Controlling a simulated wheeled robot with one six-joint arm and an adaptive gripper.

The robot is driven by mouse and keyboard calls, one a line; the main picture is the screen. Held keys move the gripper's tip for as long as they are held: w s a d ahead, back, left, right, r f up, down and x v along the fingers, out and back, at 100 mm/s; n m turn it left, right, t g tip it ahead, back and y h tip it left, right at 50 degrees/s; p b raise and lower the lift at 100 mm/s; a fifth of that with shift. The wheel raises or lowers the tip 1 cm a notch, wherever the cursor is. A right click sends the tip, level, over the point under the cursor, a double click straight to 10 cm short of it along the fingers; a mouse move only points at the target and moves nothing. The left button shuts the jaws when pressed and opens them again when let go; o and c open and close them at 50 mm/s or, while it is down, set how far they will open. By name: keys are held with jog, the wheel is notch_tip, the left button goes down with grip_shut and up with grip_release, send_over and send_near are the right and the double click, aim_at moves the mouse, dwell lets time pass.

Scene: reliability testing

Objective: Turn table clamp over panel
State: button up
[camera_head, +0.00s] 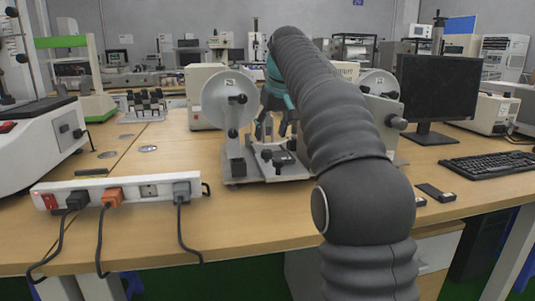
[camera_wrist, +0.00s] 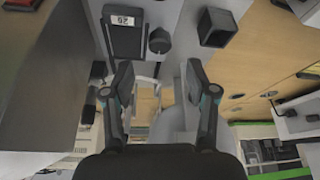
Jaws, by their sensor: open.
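My gripper (camera_head: 277,122) is at the testing machine on the bench, between its two round white discs, and my dark arm hides part of it. In the wrist view the two fingers of my gripper (camera_wrist: 158,80) are spread apart with nothing held between them. A black clamp-like part (camera_head: 279,158) sits on the machine's white base plate (camera_head: 292,172), below the fingers. In the wrist view a black knob (camera_wrist: 159,40) lies just beyond the fingertips, beside a dark panel with a white label (camera_wrist: 123,35). I cannot tell for certain which part is the table clamp.
The left disc (camera_head: 215,98) and right disc (camera_head: 378,82) flank the gripper closely. A power strip (camera_head: 140,191) with cables lies front left. A monitor (camera_head: 436,92) and keyboard (camera_head: 492,163) stand right. The bench (camera_head: 255,217) is clear in front of the machine.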

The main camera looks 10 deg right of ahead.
aim_at(267, 151)
jog(key=b+x, duration=0.1)
jog(key=x, duration=0.5)
jog(key=shift+w+f, duration=0.1)
jog(key=shift+f, duration=0.05)
grip_shut()
